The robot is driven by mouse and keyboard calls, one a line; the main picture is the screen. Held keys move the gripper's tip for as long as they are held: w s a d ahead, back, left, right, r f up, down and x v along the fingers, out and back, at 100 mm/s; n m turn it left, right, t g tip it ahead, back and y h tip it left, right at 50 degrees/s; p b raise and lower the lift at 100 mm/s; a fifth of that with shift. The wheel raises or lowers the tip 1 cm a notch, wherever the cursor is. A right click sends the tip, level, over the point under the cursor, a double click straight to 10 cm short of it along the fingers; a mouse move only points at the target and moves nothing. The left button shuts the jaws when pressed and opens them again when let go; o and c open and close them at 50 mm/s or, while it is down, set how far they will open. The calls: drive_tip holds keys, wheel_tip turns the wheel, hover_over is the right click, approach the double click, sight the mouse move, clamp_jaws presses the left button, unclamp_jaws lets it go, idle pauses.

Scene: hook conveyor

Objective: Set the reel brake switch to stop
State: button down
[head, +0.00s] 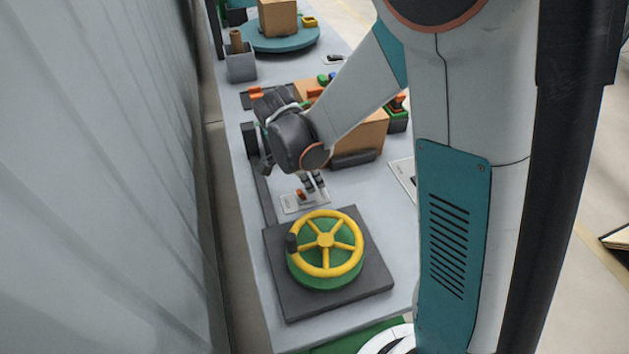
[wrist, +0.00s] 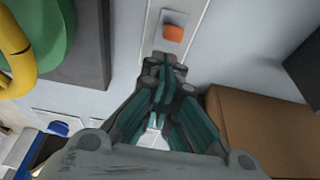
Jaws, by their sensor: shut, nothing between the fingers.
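The switch is a small orange rocker (head: 301,194) on a pale plate (head: 290,205) on the table, just behind the green reel with the yellow wheel (head: 326,242). In the wrist view the orange rocker (wrist: 173,33) sits in a grey recess on its plate (wrist: 190,14), just ahead of my fingertips. My gripper (head: 314,184) is shut and empty, pointing down beside the switch. In the wrist view its closed fingertips (wrist: 165,60) are close to the rocker; I cannot tell whether they touch the plate. The writing on the plate is too small to read.
The reel stands on a dark square base (head: 285,285) at the front. A cardboard box (head: 365,135) is close to my gripper; it also shows in the wrist view (wrist: 265,125). A grey wall (head: 110,180) runs along the left. A teal turntable (head: 285,40) is at the back.

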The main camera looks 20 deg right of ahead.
drive_tip(key=shift+r, duration=0.15)
drive_tip(key=shift+r+p, duration=0.5)
drive_tip(key=shift+r, duration=0.15)
drive_tip(key=shift+d+r, duration=0.25)
drive_tip(key=shift+d, duration=0.3)
wheel_tip(320, 180, up, 2)
drive_tip(key=d+p, duration=0.1)
drive_tip(key=d, duration=0.1)
wheel_tip(320, 180, up, 6)
drive_tip(key=p, duration=0.3)
hover_over(301, 191)
drive_tip(key=shift+r, duration=0.2)
